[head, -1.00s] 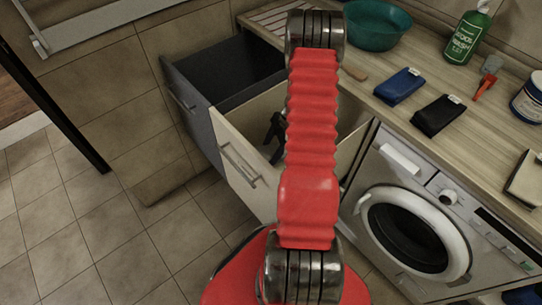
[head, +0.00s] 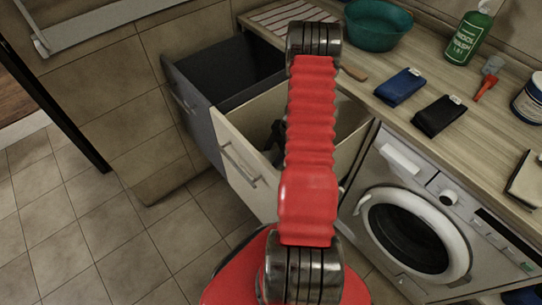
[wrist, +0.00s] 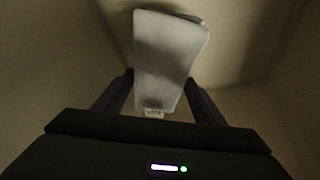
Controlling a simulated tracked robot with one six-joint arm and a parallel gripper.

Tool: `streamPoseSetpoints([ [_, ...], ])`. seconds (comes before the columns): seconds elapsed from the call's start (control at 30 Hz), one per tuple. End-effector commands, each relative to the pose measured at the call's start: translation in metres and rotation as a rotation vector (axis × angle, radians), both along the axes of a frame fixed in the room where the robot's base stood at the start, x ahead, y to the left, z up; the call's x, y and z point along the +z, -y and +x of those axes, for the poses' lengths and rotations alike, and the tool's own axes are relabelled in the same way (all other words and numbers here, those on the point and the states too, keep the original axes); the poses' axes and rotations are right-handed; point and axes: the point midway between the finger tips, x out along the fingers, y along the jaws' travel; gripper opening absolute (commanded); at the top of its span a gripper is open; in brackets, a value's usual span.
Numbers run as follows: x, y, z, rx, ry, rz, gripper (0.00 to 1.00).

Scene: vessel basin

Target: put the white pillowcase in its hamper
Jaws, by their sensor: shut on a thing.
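The white pillowcase (wrist: 168,50), a small folded cloth, shows in the wrist view between the dark fingers of my gripper (wrist: 158,88), which is shut on it. Around it are the pale inner walls of the cream pull-out hamper (head: 237,165). In the head view my gripper is a dark shape inside this open hamper, partly behind my red arm. The pillowcase cannot be made out in the head view. I cannot tell whether it touches the hamper floor.
A dark grey pull-out hamper (head: 196,125) stands open beside the cream one. The washing machine (head: 415,215) is to the right. On the counter are a teal bowl (head: 378,28), a blue folded cloth (head: 400,87), a black one (head: 439,116) and a green bottle (head: 467,38).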

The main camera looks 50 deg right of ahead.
Motion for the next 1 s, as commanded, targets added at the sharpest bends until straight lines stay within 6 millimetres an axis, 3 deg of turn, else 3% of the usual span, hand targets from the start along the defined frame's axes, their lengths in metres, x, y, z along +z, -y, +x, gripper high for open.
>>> streamPoseSetpoints([
  [0.5,-0.0088,0.0002,0.0001,0.0,0.0,0.0,0.3],
  [0.53,-0.009,0.0001,-0.0001,0.0,0.0,0.0,0.66],
  [0.77,-0.0088,0.0001,-0.0001,0.0,0.0,0.0,0.82],
  [1.0,-0.0086,-0.0001,0.0001,0.0,0.0,0.0,0.82],
])
